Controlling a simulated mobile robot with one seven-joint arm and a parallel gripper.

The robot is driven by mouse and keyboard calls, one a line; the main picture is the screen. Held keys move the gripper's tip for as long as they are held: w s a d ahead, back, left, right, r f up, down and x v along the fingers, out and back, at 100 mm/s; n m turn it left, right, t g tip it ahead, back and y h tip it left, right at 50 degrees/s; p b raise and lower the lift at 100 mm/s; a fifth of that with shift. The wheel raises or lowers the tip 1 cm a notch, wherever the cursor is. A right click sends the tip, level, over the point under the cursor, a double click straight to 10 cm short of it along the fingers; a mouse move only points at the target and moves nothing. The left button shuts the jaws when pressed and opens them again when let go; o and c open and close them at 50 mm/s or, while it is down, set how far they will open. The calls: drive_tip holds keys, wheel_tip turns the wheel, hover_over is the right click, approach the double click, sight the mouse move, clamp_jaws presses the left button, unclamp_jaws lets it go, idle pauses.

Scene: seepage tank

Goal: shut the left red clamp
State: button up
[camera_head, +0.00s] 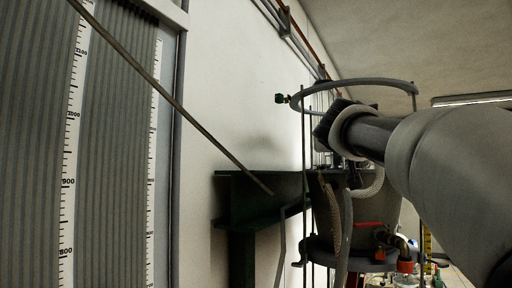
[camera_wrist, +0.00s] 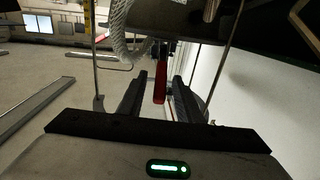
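In the wrist view a red clamp handle (camera_wrist: 160,84) hangs pointing toward me, below a pale ribbed hose. The two dark fingers of my gripper (camera_wrist: 160,90) are apart, one on each side of the handle, with gaps visible between them and it. Whether the handle lies between the fingers or beyond their tips I cannot tell. In the head view a red bar (camera_head: 370,224) shows on the front of the dark tank; I cannot tell whether it is the same clamp. My gripper (camera_head: 331,122) is mostly hidden behind my wrist there.
A grey ring (camera_head: 350,84) on thin rods stands above the tank (camera_head: 384,206). Hoses (camera_head: 341,225) hang in front. A dark green bracket (camera_head: 262,200) juts from the wall, left of the tank. A ribbed panel with scales (camera_head: 112,150) is at far left.

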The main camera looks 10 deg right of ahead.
drive_tip(key=shift+w, duration=0.15)
clamp_jaws()
drive_tip(key=shift+r, duration=0.15)
